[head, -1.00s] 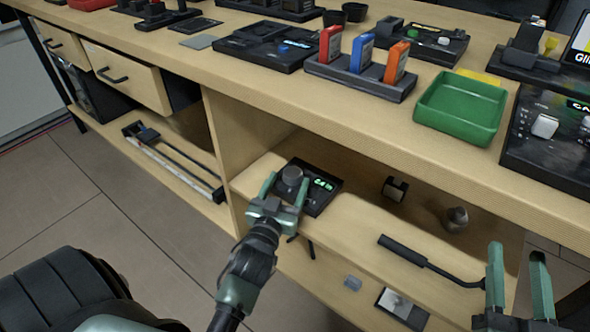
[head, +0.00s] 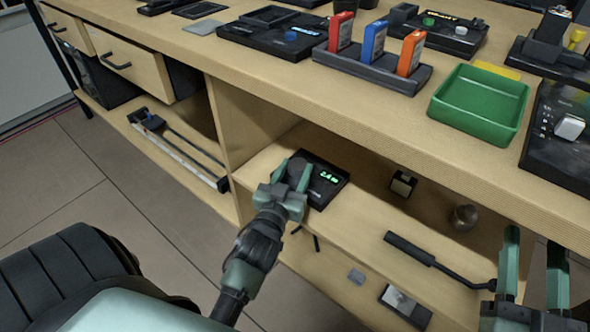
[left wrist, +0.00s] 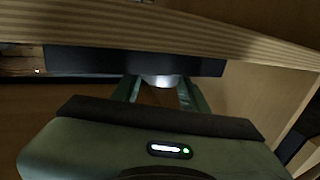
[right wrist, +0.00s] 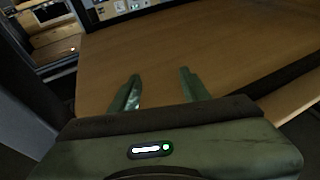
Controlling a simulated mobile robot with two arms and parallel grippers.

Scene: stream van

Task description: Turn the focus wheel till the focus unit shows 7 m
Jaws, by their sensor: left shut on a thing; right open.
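The focus unit (head: 328,185) is a black box on the shelf under the counter. Its small green display (head: 328,177) seems to begin with a 2, but the digits are too small to read surely. The grey round focus wheel (head: 299,168) stands on its left part. My left gripper (head: 290,177) is shut on the wheel, one finger on each side. In the left wrist view the wheel (left wrist: 160,81) shows between the fingers, against the dark unit (left wrist: 100,61). My right gripper (head: 534,243) is open and empty at the lower right; it also shows in the right wrist view (right wrist: 160,76).
The counter's front edge overhangs the shelf. A black-handled tool (head: 430,258), a small dark block (head: 403,183) and a round knob-like object (head: 464,217) are to the right. A green tray (head: 478,108) and a rack (head: 372,70) of coloured cards are on the counter.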

